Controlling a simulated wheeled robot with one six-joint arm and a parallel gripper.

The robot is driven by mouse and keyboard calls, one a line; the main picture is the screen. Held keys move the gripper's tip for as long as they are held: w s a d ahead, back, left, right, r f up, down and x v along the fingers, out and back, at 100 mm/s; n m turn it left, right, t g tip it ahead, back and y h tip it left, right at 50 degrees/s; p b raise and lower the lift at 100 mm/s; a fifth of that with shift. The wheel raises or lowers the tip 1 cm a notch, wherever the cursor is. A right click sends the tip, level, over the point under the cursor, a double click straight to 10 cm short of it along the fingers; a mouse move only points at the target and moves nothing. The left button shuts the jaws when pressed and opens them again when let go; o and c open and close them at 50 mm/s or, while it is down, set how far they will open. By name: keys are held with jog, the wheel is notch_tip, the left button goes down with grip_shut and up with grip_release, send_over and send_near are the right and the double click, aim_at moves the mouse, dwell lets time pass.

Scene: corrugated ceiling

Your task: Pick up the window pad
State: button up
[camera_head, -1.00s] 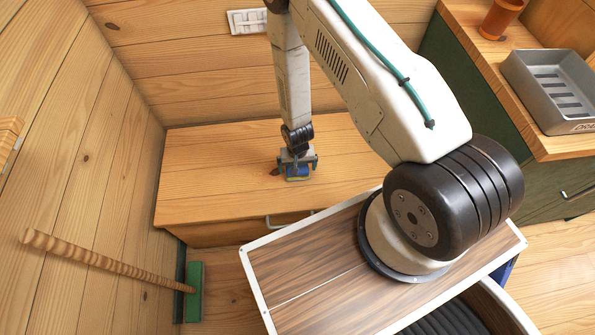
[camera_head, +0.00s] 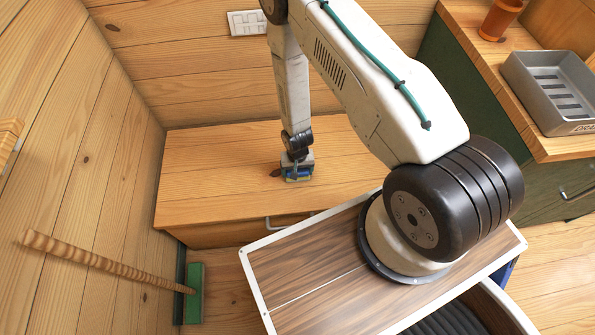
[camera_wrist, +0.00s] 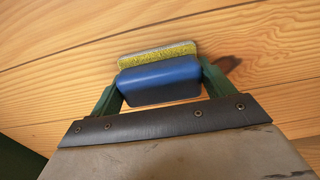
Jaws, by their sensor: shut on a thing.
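The window pad (camera_wrist: 158,75) has a blue body with a yellow-green sponge-like strip along one side. It is between the two green fingers of my gripper (camera_wrist: 160,85) in the wrist view, and both fingers press against its ends. In the head view, my gripper (camera_head: 297,172) points down at the wooden cabinet top, with the blue pad (camera_head: 298,178) at its tip. I cannot tell whether the pad still touches the surface. The gripper hides part of the pad in the head view.
The wooden cabinet (camera_head: 210,185) stands against the back wall, its top mostly clear. A green-headed broom (camera_head: 194,290) leans at the left. A grey tray (camera_head: 550,90) and an orange cup (camera_head: 500,18) sit on the right counter.

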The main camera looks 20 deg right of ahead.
aim_at(298, 170)
jog(key=r, duration=0.3)
jog(key=shift+s+r, duration=0.2)
jog(key=shift+s, duration=0.15)
jog(key=s+r, duration=0.1)
jog(key=s, duration=1.4)
jog(key=shift+s+r, duration=0.15)
jog(key=shift+s, duration=0.05)
jog(key=shift+o, duration=0.9)
jog(key=shift+t, duration=0.3)
